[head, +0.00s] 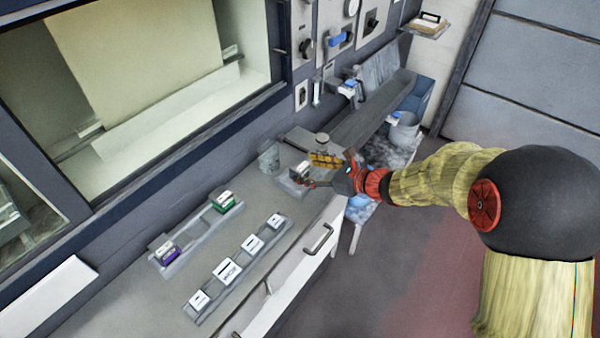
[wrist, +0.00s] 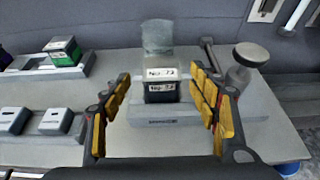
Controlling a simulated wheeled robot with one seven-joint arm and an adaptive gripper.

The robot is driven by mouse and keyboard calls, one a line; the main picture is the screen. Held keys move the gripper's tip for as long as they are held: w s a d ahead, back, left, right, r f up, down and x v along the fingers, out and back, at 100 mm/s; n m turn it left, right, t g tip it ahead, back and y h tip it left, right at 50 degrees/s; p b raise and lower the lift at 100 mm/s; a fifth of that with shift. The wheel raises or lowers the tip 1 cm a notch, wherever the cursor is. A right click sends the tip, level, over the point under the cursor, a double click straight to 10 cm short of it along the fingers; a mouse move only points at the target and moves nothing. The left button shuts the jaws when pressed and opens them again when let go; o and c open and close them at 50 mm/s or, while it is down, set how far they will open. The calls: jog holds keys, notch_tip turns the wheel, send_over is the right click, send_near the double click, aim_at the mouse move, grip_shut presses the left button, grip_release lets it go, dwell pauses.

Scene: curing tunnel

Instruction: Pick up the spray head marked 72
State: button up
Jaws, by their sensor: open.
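A dark block-shaped spray head (wrist: 160,88) with white labels stands upright in a grey holder (wrist: 150,122) in the wrist view. Its number looks like 72 or 73; the print is too small to be sure. In the head view the spray head (head: 299,169) is at the far end of the bench, partly behind my fingers. My gripper (wrist: 163,95) is open, with one yellow-padded finger to each side of the spray head and visible gaps between. It also shows in the head view (head: 313,173).
A knobbed post (wrist: 247,65) stands just right of my right finger. A rack with a green block (head: 224,201) and a purple block (head: 167,252), and a rack of white-topped blocks (head: 227,270), lie nearer on the bench. A clear jar (head: 268,158) stands behind.

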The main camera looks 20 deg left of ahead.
jog(key=b+x, duration=0.1)
jog(key=x, duration=0.3)
jog(key=shift+w+a+f, duration=0.1)
jog(key=shift+w+f, duration=0.05)
jog(key=shift+f, duration=0.05)
jog(key=shift+c, duration=1.1)
jog(key=shift+r, duration=0.1)
grip_shut()
